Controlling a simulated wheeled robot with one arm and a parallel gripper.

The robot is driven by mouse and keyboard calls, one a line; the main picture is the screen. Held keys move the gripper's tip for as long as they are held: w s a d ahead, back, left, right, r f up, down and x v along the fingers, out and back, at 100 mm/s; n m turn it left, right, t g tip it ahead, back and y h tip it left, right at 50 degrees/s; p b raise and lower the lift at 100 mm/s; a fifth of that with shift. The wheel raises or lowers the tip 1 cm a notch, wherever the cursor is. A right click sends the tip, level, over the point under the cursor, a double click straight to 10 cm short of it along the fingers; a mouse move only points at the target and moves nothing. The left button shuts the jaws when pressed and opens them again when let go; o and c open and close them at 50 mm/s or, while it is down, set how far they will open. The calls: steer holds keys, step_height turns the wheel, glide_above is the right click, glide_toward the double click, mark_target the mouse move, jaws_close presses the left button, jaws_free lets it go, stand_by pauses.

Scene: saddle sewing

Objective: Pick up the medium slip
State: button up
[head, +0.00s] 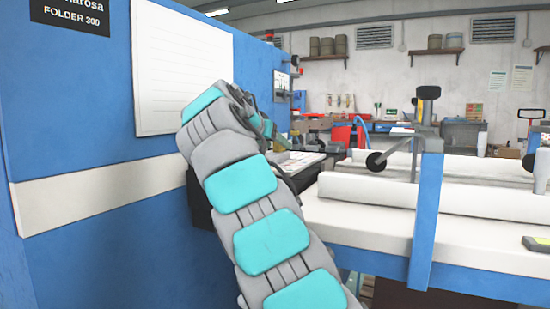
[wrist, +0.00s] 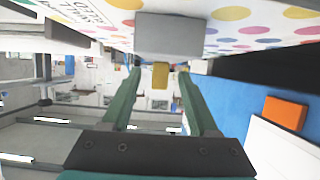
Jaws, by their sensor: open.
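My gripper (wrist: 159,71) is open in the wrist view, its two green fingers apart. A small yellow piece (wrist: 160,77) shows between the fingertips; I cannot tell whether it lies between them or beyond. A grey block (wrist: 172,35) is just past the fingertips, against a white surface with coloured dots (wrist: 232,24). The wrist picture is upside down, with ceiling lights at the bottom. I cannot tell which thing is the medium slip. In the head view my gripper is small and partly hidden behind my arm, near the dark-sided work surface (head: 202,203).
A blue panel (head: 85,120) with a white sheet (head: 182,68) stands close on the left of my arm. An orange piece (wrist: 285,113) shows by the panel in the wrist view. White rolls (head: 420,196) and a blue upright (head: 427,205) stand on the right.

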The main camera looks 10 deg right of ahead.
steer(key=shift+w+d+f, duration=0.2)
steer(key=shift+w+d, duration=0.15)
steer(key=shift+w, duration=0.1)
steer(key=shift+c, duration=0.2)
jaws_close()
